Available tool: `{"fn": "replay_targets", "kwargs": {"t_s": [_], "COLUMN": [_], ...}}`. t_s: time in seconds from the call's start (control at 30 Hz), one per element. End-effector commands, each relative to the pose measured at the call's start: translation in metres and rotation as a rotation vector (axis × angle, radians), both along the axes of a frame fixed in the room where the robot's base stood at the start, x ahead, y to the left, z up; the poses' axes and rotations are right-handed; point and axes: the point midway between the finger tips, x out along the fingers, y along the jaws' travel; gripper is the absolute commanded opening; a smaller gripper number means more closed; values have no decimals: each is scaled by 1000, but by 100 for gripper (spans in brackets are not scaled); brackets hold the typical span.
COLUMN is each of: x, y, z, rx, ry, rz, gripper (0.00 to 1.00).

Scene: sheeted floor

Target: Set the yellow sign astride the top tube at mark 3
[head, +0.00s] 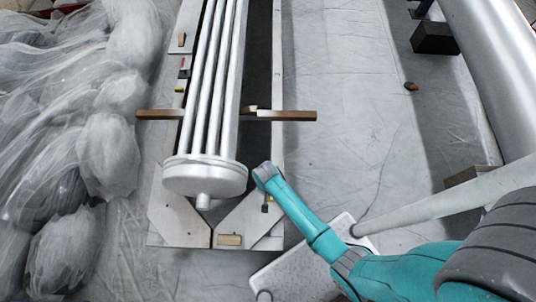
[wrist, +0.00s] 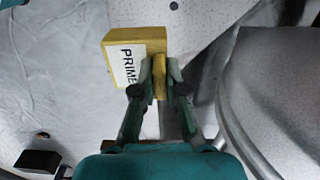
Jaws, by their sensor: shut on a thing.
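In the wrist view a yellow sign (wrist: 135,42) with a white label reading "PRIME" sits at my gripper's fingertips. My gripper (wrist: 160,75) is shut on a narrow yellow part at the sign's right side. The sign and fingers are hidden in the head view, where the end of my teal arm is right of the tube bundle's near end. The silver tubes (head: 211,85) run away from me and end in a round plate (head: 205,178). I cannot make out mark 3 or tell which tube is the top one.
Wooden bars (head: 286,115) stick out on both sides of the bundle. Plastic-wrapped bundles (head: 85,120) crowd the left. A large silver cylinder (head: 495,65) and a dark block (head: 434,38) are at upper right. The sheeted floor (head: 345,110) between is mostly clear.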

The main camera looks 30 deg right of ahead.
Motion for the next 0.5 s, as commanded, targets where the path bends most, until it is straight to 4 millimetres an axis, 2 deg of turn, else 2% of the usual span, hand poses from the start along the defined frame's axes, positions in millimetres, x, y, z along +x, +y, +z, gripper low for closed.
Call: {"fn": "replay_targets", "kwargs": {"t_s": [0.5], "x": [1], "y": [0], "z": [-46], "rx": [0], "ry": [0], "rz": [1], "gripper": [0]}}
